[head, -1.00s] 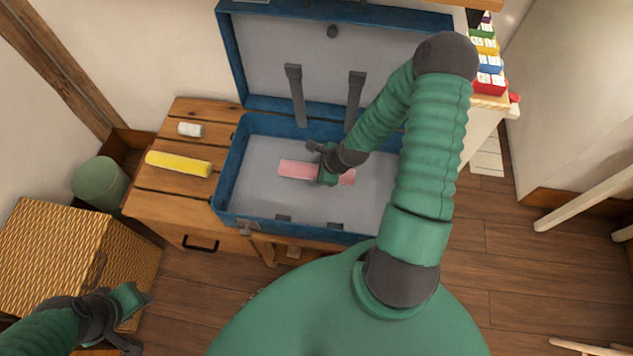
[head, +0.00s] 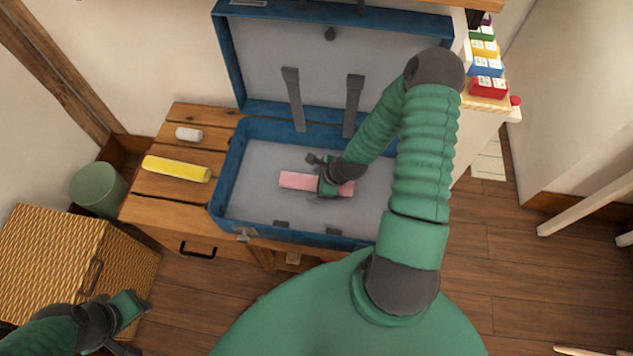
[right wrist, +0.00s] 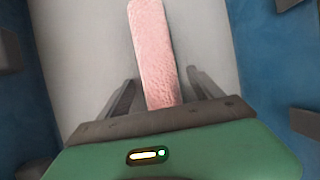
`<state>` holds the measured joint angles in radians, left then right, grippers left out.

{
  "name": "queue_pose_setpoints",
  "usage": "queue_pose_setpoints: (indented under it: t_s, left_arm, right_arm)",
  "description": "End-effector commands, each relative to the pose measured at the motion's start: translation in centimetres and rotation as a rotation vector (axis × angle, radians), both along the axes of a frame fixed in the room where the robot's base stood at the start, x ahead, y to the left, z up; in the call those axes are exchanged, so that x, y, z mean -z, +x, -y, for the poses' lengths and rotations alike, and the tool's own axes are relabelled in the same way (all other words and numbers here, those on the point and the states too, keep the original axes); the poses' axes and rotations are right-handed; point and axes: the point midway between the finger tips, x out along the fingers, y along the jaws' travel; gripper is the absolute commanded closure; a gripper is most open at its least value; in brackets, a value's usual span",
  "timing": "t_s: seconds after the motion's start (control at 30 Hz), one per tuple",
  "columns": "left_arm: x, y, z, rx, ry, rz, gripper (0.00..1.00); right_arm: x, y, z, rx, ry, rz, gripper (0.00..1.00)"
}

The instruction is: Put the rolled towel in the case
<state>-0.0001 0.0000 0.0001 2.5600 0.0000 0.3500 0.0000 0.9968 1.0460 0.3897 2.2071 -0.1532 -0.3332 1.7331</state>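The pink rolled towel (head: 298,181) lies inside the open blue case (head: 226,184), near the middle of its grey floor. My right gripper (head: 323,174) is over the towel and hides part of it. In the right wrist view the towel (right wrist: 152,52) runs between the two fingers, with a gap showing on each side, so the gripper (right wrist: 160,88) is open around it. My left gripper (head: 140,322) is low at the left, away from the case, its fingers partly seen and apart.
The case stands on a wooden bench (head: 150,208). A yellow roll (head: 177,169) and a small white roll (head: 188,134) lie left of it. A wicker basket (head: 45,255) and a green bin (head: 98,188) stand further left. The raised lid (head: 260,60) is behind.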

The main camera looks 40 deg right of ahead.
Motion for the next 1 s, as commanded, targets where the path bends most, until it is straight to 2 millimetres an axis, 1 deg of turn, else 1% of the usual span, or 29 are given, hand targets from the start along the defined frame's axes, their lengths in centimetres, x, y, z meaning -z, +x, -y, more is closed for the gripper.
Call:
queue_pose_setpoints:
  t_s: [0.07,0.17,0.4,0.5,0.6,0.7,0.77,0.83,0.87,0.9,0.97,1.0]
  left_arm:
    - [-0.2,0.0,0.0,0.000,0.000,0.000,0.64]
    - [-0.8,0.0,0.0,0.000,0.000,0.000,0.64]
    - [-3.2,0.0,0.0,0.000,0.000,0.000,0.64]
    - [-3.9,0.0,0.0,0.000,0.000,0.000,0.64]
    - [-4.3,0.0,0.0,0.000,0.000,0.000,0.64]
    - [-4.4,0.0,0.0,0.000,0.000,0.000,0.64]
    - [-4.4,0.0,0.0,0.000,0.000,0.000,0.64]
    - [-4.3,0.0,0.0,0.000,0.000,0.000,0.64]
    - [-4.3,0.0,0.0,0.000,0.000,0.000,0.64]
    - [-4.3,0.0,0.0,0.000,0.000,0.000,0.64]
    - [-4.3,0.0,0.0,0.000,0.000,0.000,0.64]
    - [-4.3,0.0,0.0,0.000,0.000,0.000,0.64]
  right_arm:
    - [-0.3,-0.2,0.2,0.003,-0.002,-0.001,0.26]
    - [-1.7,-0.7,0.4,0.004,-0.003,-0.001,0.26]
    - [-7.4,-3.4,0.8,0.005,-0.003,0.000,0.26]
    - [-9.3,-4.3,1.0,0.005,-0.003,0.000,0.26]
    - [-10.4,-5.0,1.0,0.003,-0.002,0.000,0.26]
    - [-10.9,-5.2,0.9,-0.031,-0.017,-0.006,0.26]
    - [-11.3,-5.3,0.3,-0.117,-0.054,-0.022,0.26]
    - [-11.9,-5.3,-0.7,-0.300,-0.131,-0.052,0.26]
    - [-12.4,-5.4,-1.3,-0.403,-0.175,-0.068,0.26]
    - [-13.2,-5.3,-2.0,-0.553,-0.238,-0.086,0.26]
    - [-14.6,-5.3,-3.3,-0.792,-0.334,-0.110,0.26]
    - [-15.7,-5.3,-4.2,-0.950,-0.395,-0.121,0.26]
